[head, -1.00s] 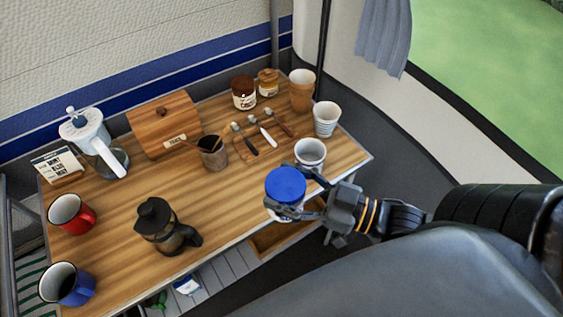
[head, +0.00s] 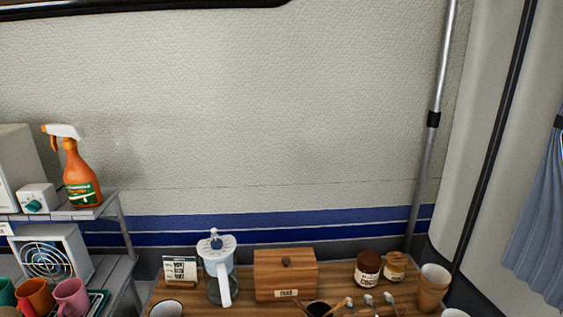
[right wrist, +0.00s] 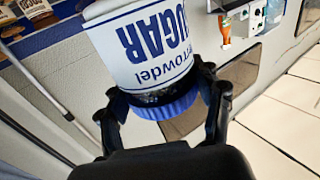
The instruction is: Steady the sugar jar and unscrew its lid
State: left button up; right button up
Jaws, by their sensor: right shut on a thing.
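The sugar jar (right wrist: 150,55) is in the right wrist view, white with "SUGAR" in blue letters that read upside down in the picture. Its blue lid (right wrist: 170,106) is on it, at the end nearer my wrist. My right gripper (right wrist: 160,84) is shut on the jar, one finger on each side close to the lid. I cannot tell whether the fingers press on the jar body only or also touch the lid rim. The jar and right gripper are out of the head view. My left gripper is in neither view.
The wooden table carries a water pitcher (head: 219,270), a wooden box (head: 285,275), a brown jar (head: 367,268), a smaller honey-coloured jar (head: 394,267) and a tan cup (head: 432,287). A shelf at left holds an orange spray bottle (head: 78,170) and several mugs.

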jog(key=w+m+t+h, duration=0.1)
jog(key=h, duration=0.1)
jog(key=w+m+t+h, duration=0.1)
jog(key=m+h, duration=0.1)
jog(key=shift+d+f+h, duration=0.15)
jog(key=shift+f+h, duration=0.05)
jog(key=shift+h, duration=0.1)
jog(key=shift+w+d+f+m+t+h, duration=0.1)
jog(key=shift+w+m+h, duration=0.4)
jog(key=shift+h, duration=0.25)
jog(key=shift+w+m+t+h, duration=0.1)
jog(key=shift+w+m+h, duration=0.25)
jog(key=shift+m+h, duration=0.35)
jog(key=shift+w+d+f+m+t+h, duration=0.1)
jog(key=shift+w+m+h, duration=0.35)
jog(key=shift+h, duration=0.4)
